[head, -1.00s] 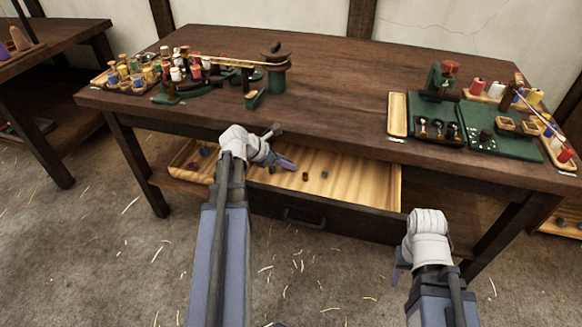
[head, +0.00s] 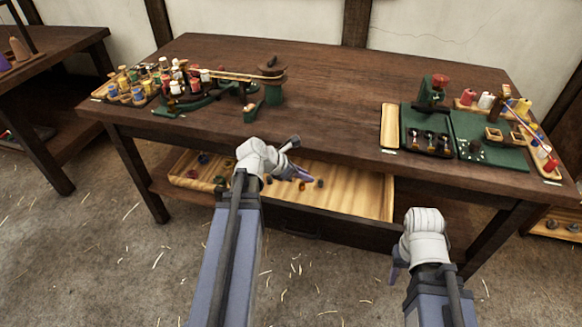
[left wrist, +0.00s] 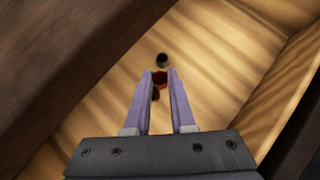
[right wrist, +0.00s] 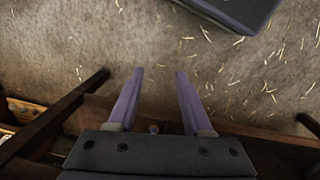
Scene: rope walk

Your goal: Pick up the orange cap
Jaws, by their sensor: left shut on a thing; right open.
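A small red-orange cap (left wrist: 160,77) shows between the fingertips of my left gripper (left wrist: 160,76) in the left wrist view. The fingers are shut on it, low over the wooden drawer floor. A darker red piece (left wrist: 155,95) shows just behind it between the fingers, and a black cap (left wrist: 162,60) lies just beyond the tips. My right gripper (right wrist: 158,75) is open and empty above the floor, in front of the bench.
The open drawer (head: 360,190) has low walls and holds several small caps, some at its left end (head: 203,158). The dark bench top (head: 330,100) overhangs it. Bobbins and a green winder stand at the left, green trays at the right. The bench middle is clear.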

